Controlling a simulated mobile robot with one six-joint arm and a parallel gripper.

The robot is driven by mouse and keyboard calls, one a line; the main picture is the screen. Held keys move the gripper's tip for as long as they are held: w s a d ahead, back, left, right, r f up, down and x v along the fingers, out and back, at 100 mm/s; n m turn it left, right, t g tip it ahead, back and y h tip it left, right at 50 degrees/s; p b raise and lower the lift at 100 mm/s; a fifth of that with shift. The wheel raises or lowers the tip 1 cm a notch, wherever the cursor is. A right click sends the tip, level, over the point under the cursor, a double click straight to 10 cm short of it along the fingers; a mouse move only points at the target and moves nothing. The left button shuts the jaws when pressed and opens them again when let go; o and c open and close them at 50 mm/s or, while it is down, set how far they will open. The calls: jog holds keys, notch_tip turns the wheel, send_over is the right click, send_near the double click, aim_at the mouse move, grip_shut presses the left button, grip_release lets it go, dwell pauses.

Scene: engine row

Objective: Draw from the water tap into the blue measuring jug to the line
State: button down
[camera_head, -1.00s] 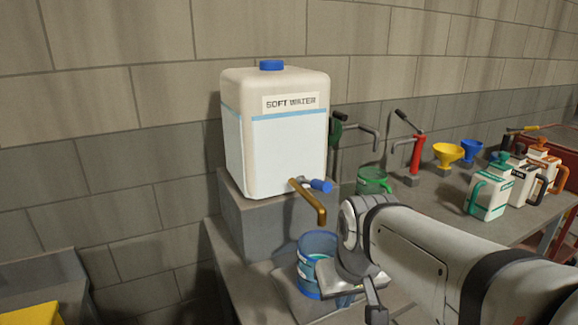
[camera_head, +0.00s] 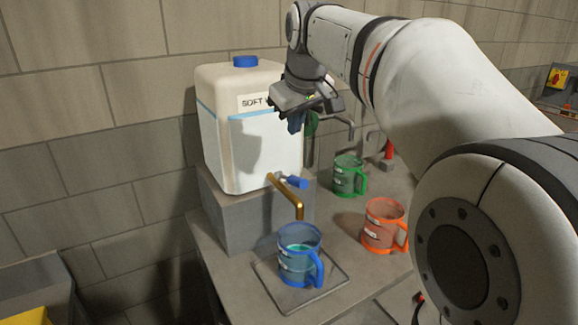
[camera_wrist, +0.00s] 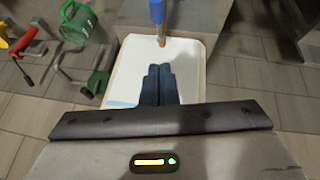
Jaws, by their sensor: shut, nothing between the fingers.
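The blue measuring jug (camera_head: 299,268) stands upright on a square tray (camera_head: 315,294), under the brass spout (camera_head: 290,196) of the water tap. A teal liquid surface shows inside it; its level against the line is too small to read. No stream shows between spout and jug. The tap's blue lever (camera_head: 297,182) lies beside the spout, low on the white soft water tank (camera_head: 222,150). My gripper (camera_head: 297,123) is shut and empty, raised in front of the tank's upper part, above and apart from the tap. In the wrist view its closed fingers (camera_wrist: 158,72) point at the tank.
A green jug (camera_head: 346,178) stands behind to the right, and an orange jug (camera_head: 380,225) stands right of the blue one. A red-handled tap (camera_wrist: 24,42) shows at the left of the wrist view. The bench between the jugs is clear.

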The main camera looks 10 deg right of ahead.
send_over(293, 177)
jog(key=s+a, duration=0.1)
notch_tip(293, 177, down, 8)
jog(key=f, duration=0.1)
jog(key=f+p, duration=0.1)
jog(key=d+f, duration=0.1)
jog(key=shift+s+f, duration=0.3)
jog(key=shift+s, duration=0.05)
jog(key=shift+f, duration=0.5)
jog(key=shift+s, duration=0.1)
